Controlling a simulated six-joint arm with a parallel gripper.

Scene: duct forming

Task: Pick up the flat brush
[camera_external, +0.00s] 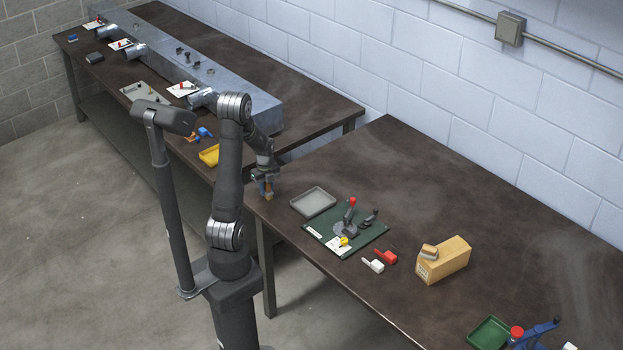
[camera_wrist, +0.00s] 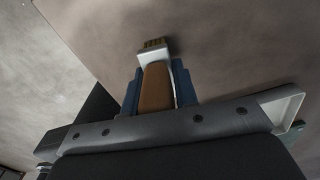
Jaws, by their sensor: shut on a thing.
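The flat brush (camera_wrist: 155,90) has an orange-brown handle, a pale band and brown bristles. In the wrist view it lies between the blue fingers of my gripper (camera_wrist: 160,74), which is shut on its handle. The bristle end points away from the gripper, over the brown tabletop. In the external view my gripper (camera_external: 264,184) is at the near left corner of the right-hand table (camera_external: 420,185), with a small brown part of the brush (camera_external: 268,194) showing below it. I cannot tell whether the brush touches the table.
A grey tray (camera_external: 313,201), a green mat (camera_external: 375,236) with a clamp, a red-handled item (camera_external: 386,257), a white one (camera_external: 373,265) and a cardboard box (camera_external: 446,261) stand to the right. A long metal duct (camera_external: 225,95) and a yellow tray (camera_external: 209,155) are on the left table.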

